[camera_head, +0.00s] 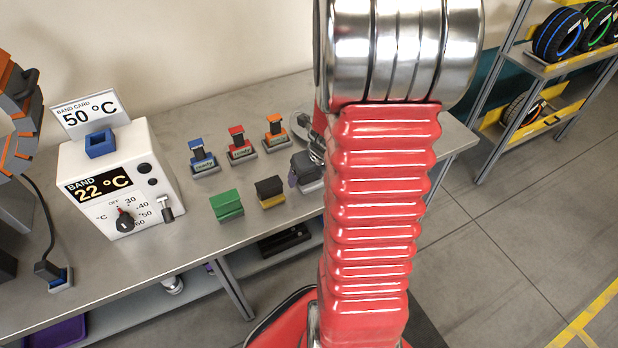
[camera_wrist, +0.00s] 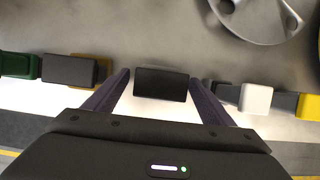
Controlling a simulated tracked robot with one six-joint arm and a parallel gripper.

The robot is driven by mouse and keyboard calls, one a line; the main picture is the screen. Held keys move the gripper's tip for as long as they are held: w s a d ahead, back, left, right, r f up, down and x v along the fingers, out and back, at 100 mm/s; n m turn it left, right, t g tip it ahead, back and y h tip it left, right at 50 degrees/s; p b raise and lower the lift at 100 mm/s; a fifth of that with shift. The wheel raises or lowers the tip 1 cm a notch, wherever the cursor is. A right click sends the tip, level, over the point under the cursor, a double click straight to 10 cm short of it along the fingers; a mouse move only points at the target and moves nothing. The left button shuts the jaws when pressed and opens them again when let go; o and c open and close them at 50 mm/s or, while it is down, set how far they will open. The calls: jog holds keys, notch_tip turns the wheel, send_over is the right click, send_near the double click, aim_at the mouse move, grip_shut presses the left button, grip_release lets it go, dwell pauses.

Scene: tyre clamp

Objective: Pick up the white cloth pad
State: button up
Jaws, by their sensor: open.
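The white pad (camera_head: 313,186) lies on the bench at the right end of a row of blocks, with a dark grey block-shaped grip (camera_head: 304,164) on top. My arm partly hides it in the head view. In the wrist view the dark grip (camera_wrist: 162,83) sits between the two fingers of my gripper (camera_wrist: 160,88). The fingers are open, one on each side, with a small gap to the grip. The pale pad under it is hard to tell from the bright bench in the wrist view.
A black-topped yellow block (camera_head: 270,192) and a green block (camera_head: 227,205) stand to the left. Blue, red and orange clamps (camera_head: 241,147) stand behind. A white block (camera_wrist: 257,98) and a yellow block (camera_wrist: 309,106) are to the right. A spoked metal wheel (camera_wrist: 262,15) is beyond.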

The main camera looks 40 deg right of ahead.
jog(key=shift+w+f, duration=0.15)
jog(key=shift+f, duration=0.35)
jog(key=shift+c, duration=0.4)
jog(key=c, duration=1.1)
jog(key=shift+r, duration=0.1)
jog(key=shift+c, duration=0.2)
notch_tip(320, 180, up, 10)
jog(key=shift+d, duration=0.1)
